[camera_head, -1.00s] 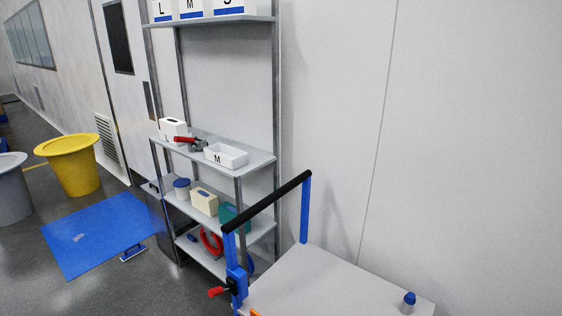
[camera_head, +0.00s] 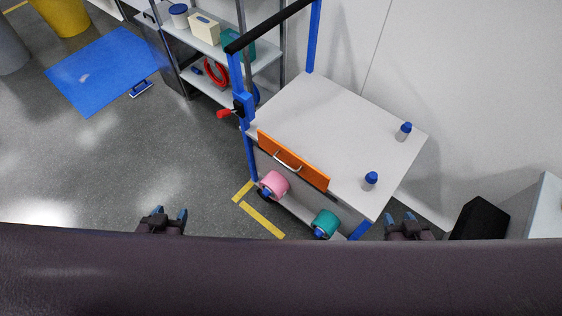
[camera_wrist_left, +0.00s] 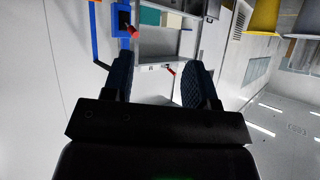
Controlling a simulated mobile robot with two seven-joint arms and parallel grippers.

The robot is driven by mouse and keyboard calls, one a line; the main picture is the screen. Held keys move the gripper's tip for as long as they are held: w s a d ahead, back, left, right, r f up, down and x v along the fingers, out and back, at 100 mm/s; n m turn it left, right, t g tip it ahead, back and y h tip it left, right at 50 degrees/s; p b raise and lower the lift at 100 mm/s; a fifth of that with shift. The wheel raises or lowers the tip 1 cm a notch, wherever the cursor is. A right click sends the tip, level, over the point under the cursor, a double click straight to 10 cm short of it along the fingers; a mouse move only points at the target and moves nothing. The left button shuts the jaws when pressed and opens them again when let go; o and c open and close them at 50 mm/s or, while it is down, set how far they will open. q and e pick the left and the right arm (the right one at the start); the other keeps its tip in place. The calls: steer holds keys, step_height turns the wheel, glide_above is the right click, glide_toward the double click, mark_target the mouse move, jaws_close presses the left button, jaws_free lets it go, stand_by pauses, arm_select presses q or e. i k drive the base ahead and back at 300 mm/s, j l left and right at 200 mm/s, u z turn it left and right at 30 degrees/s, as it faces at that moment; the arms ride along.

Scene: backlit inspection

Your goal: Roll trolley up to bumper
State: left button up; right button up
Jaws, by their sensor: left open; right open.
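The trolley (camera_head: 345,120) has a pale grey top, blue posts, a black push bar (camera_head: 268,26) and an orange drawer front (camera_head: 292,160). It stands beside the wall, ahead of me. My right gripper (camera_head: 403,217) is open and empty, near the trolley's right front corner. A black block (camera_head: 480,218) stands at right, possibly the bumper; I cannot tell.
Pink (camera_head: 273,184) and teal (camera_head: 324,223) rolls sit below. Yellow floor tape (camera_head: 262,220) lies left of them. A shelf rack (camera_head: 215,85) stands behind; a blue mat (camera_head: 103,70) lies at left.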

mark_target(366, 151)
steer(key=i+j+z, duration=0.15)
steer(key=j, duration=0.2)
steer(key=i+j+z, duration=0.1)
steer(key=j, duration=0.25)
steer(key=i+j+z, duration=0.15)
steer(key=j, duration=0.2)
steer(key=i+j+z, duration=0.15)
steer(key=j, duration=0.2)
steer(key=j+z, duration=0.1)
steer(key=j, duration=0.3)
steer(key=i, duration=0.05)
